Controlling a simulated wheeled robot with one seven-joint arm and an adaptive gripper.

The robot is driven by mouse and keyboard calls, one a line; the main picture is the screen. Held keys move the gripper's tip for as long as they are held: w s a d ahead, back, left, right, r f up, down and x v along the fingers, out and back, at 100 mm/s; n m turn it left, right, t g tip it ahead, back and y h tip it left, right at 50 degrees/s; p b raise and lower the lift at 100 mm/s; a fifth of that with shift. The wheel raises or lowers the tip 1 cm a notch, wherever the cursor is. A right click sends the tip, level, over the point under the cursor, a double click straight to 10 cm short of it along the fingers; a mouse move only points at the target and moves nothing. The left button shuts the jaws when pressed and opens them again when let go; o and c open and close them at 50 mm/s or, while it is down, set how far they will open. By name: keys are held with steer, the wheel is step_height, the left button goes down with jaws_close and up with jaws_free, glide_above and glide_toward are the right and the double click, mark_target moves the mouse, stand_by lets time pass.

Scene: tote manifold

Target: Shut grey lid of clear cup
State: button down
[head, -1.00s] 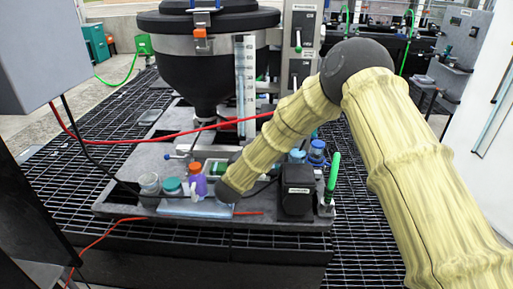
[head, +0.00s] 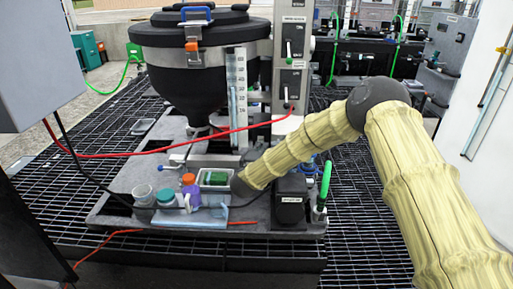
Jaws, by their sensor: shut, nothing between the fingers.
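A small clear cup (head: 143,193) stands at the left end of the row of containers on the grey platform. Its rim looks pale and round. Its grey lid cannot be made out clearly, so I cannot tell the lid's position. My arm comes in from the right, and its dark wrist end is to the right of the cup, past the bottles. The fingers of my gripper cannot be seen beyond the wrist.
A teal-capped jar (head: 166,197) and an orange-capped purple bottle (head: 189,187) stand just right of the cup. A white tray with a green block (head: 214,178) is behind them. A black box (head: 290,198) is at right. A red hose (head: 150,150) and a black cable cross the left.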

steer(key=shift+d, duration=0.25)
steer(key=shift+d+r+m, duration=0.1)
steer(key=shift+r+m, duration=0.15)
steer(key=shift+m, duration=0.05)
stand_by(0.4)
